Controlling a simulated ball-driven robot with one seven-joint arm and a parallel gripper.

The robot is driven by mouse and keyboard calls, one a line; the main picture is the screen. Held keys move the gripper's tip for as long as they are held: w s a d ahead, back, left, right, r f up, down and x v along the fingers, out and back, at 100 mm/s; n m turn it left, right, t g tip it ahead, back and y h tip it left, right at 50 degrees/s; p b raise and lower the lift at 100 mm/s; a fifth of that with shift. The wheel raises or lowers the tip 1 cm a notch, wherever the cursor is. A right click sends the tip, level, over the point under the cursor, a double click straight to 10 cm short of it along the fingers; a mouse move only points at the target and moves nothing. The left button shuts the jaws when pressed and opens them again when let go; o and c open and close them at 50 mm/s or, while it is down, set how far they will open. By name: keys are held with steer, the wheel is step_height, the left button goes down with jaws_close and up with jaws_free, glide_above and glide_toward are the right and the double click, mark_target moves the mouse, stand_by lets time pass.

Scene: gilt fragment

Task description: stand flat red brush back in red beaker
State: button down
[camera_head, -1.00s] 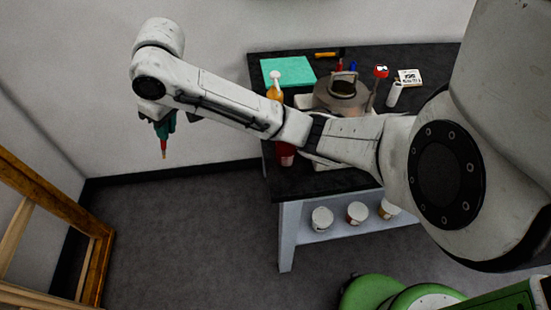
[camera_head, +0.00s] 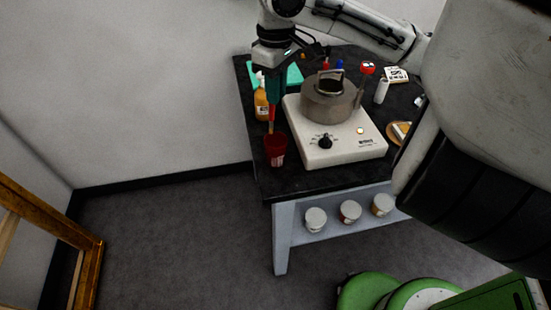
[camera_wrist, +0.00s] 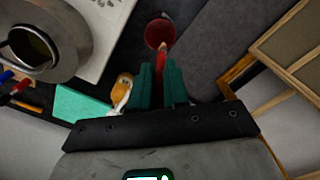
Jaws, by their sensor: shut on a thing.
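My gripper (camera_head: 273,99) points down over the table's left end, its teal fingers shut on the red brush (camera_head: 272,113). The brush hangs upright with its pale tip downward, close above the far rim of the red beaker (camera_head: 276,152). I cannot tell whether the tip is inside the rim. The beaker stands upright near the table's left edge. In the wrist view the brush (camera_wrist: 161,57) runs from between the fingers (camera_wrist: 159,76) toward the beaker (camera_wrist: 158,36), whose mouth is partly overlapped by the brush end.
A white hot plate (camera_head: 337,150) with a metal pot (camera_head: 335,105) stands right of the beaker. An orange bottle (camera_head: 261,105) stands close behind the beaker, by the gripper. A teal mat (camera_head: 294,75) lies at the back. The black table (camera_head: 300,184) has bare room in front.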

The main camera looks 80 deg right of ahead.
step_height(320, 180, down, 10)
steer(key=shift+r, duration=0.2)
stand_by(0.4)
steer(key=shift+f, duration=0.15)
steer(key=c, duration=1.1)
jaws_free()
steer(key=shift+f+b, duration=0.1)
steer(key=shift+b, duration=0.3)
steer(key=r, duration=1.1)
steer(key=shift+s+p, duration=0.25)
steer(key=shift+p, duration=0.05)
